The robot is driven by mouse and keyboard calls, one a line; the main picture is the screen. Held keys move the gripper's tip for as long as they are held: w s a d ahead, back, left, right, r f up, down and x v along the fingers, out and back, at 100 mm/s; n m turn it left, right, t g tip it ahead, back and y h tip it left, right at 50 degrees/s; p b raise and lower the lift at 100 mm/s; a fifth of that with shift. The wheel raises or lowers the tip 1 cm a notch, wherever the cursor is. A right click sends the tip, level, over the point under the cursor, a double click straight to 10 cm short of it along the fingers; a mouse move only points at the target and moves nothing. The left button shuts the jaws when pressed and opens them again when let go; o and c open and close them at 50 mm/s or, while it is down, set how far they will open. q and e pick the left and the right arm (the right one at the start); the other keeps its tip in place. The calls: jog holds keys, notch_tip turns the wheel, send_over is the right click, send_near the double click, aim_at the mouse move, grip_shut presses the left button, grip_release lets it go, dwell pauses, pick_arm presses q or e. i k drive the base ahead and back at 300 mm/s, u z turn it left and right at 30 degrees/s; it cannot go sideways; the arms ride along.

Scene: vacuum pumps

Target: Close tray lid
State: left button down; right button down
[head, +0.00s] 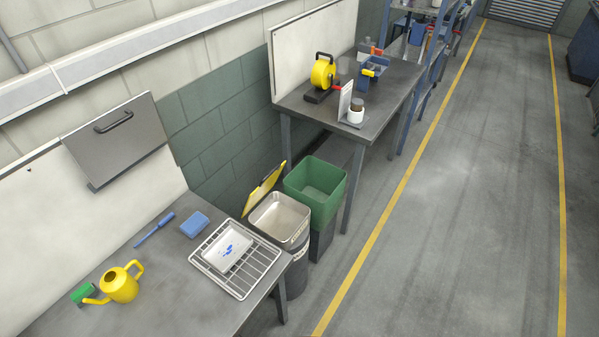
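A steel tray (257,218) with an open, empty-looking inside sits on top of a dark grey drum (299,275) at the right end of the near bench. A yellow lid (262,190) stands tilted up at the tray's back-left edge, so the tray is uncovered. Whether the lid is hinged to the tray is too small to tell. Neither of my grippers shows in the head view.
A green bin (328,183) stands close behind the tray. The near bench (190,285) holds a wire rack (242,288) with a white dish (227,251), and a yellow watering can (122,287). The floor (450,220) to the right is clear.

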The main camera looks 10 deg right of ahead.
aim_at(267, 182)
jog(key=z, duration=0.05)
jog(key=k, duration=0.45)
jog(key=u, duration=1)
jog(key=i, duration=0.85)
jog(key=u, duration=0.1)
